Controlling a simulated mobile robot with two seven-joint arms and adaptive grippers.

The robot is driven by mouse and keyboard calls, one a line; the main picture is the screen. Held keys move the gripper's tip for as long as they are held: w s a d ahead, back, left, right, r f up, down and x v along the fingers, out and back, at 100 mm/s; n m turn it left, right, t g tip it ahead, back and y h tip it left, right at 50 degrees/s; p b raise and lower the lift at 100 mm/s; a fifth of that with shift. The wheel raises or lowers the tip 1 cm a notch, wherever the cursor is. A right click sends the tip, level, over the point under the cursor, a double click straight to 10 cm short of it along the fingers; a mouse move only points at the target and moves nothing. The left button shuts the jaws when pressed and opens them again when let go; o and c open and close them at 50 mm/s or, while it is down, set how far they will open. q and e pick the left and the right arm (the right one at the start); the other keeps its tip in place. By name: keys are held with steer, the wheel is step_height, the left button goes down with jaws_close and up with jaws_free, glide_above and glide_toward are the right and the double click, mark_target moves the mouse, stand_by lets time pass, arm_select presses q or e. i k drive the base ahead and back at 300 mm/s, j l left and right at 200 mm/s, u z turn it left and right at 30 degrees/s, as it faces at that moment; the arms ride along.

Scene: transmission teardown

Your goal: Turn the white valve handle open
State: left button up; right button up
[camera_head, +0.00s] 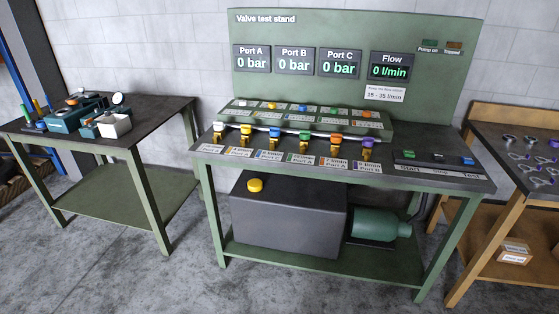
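The white valve handle (219,127) is at the left end of a row of brass valves along the front of the green valve test stand (250,187). It is small in view, and I cannot tell which way it is turned. The handles to its right are yellow (246,129), blue (275,132), green, orange and purple (368,142). Labels lie on the bench top in front of the valves. Neither of my grippers shows in the head view.
Displays read 0 bar for Ports A, B and C, and Flow (389,71) 0 l/min. Buttons (437,156) sit at the bench's right. A dark table (150,112) with tools stands left, a wooden bench (490,139) with metal parts right. The floor in front is clear.

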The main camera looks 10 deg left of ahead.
mark_target(218, 126)
steer(key=i+j, duration=0.25)
steer(key=i+j+z, duration=0.15)
steer(key=j, duration=0.3)
steer(key=i+j, duration=0.3)
steer(key=i+j+z, duration=0.1)
steer(key=j, duration=0.35)
steer(key=i, duration=0.1)
